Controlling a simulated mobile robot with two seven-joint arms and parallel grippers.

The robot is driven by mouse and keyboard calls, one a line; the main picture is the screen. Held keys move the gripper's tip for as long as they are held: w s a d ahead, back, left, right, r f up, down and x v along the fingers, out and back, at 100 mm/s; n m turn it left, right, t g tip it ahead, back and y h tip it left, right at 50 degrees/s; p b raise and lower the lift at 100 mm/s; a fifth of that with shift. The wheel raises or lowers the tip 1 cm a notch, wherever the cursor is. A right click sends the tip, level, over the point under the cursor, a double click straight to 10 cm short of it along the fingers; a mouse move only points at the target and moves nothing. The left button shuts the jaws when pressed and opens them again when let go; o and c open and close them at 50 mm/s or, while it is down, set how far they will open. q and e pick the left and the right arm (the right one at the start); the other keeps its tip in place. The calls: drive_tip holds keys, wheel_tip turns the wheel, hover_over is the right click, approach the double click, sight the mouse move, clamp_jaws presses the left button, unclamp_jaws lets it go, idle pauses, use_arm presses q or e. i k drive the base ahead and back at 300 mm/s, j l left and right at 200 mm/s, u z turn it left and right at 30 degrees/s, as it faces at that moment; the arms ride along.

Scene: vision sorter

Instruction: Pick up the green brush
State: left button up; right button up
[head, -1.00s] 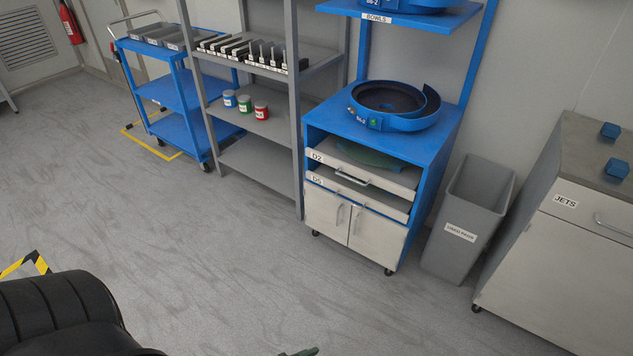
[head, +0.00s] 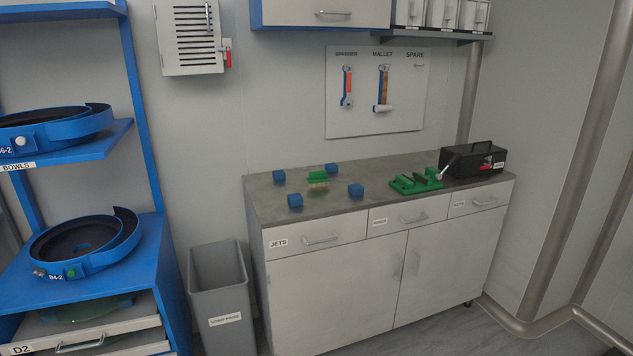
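The green brush (head: 317,177) lies on the grey worktop of the cabinet, left of its middle. It has a green back on top and pale bristles below. Several small blue blocks stand around it, including one at the front left (head: 295,200) and one at the right (head: 356,190). Neither of my grippers shows in the head view.
A green fixture (head: 415,181) and a black toolbox (head: 472,159) stand on the worktop's right half. A grey bin (head: 219,290) stands left of the cabinet (head: 345,290). A blue rack with bowl feeders (head: 85,245) is at far left. A tool board (head: 375,95) hangs above.

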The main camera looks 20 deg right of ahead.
sight(318, 179)
drive_tip(key=i+l+u, duration=0.1)
drive_tip(key=i+l, duration=0.3)
drive_tip(key=i+l+u, duration=0.1)
drive_tip(key=i+l, duration=0.3)
drive_tip(key=l, duration=0.15)
drive_tip(key=i+l+u, duration=0.1)
drive_tip(key=i+l, duration=0.3)
drive_tip(key=l, duration=0.1)
